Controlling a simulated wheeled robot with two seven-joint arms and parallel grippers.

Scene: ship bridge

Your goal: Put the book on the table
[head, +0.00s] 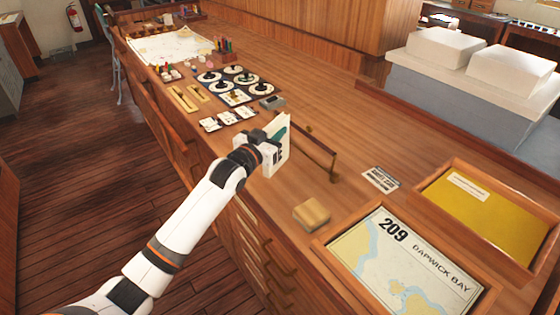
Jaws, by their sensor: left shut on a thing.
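The book (284,128), with a pale cover and a dark green patch, stands upright in my left gripper (274,150). The gripper is shut on it, and the fingers are partly hidden by the wrist and the book. The book is at the front edge of the long wooden table (345,135); I cannot tell whether it touches the top. My left arm reaches in from the bottom left. My right gripper is not in view.
A low rail (318,150) stands just right of the book. A tan block (312,214), a small printed card (381,179), a framed chart (400,265) and a yellow tray (480,212) lie nearer. Dials (238,80) and cards lie beyond. Bare wood lies right of the rail.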

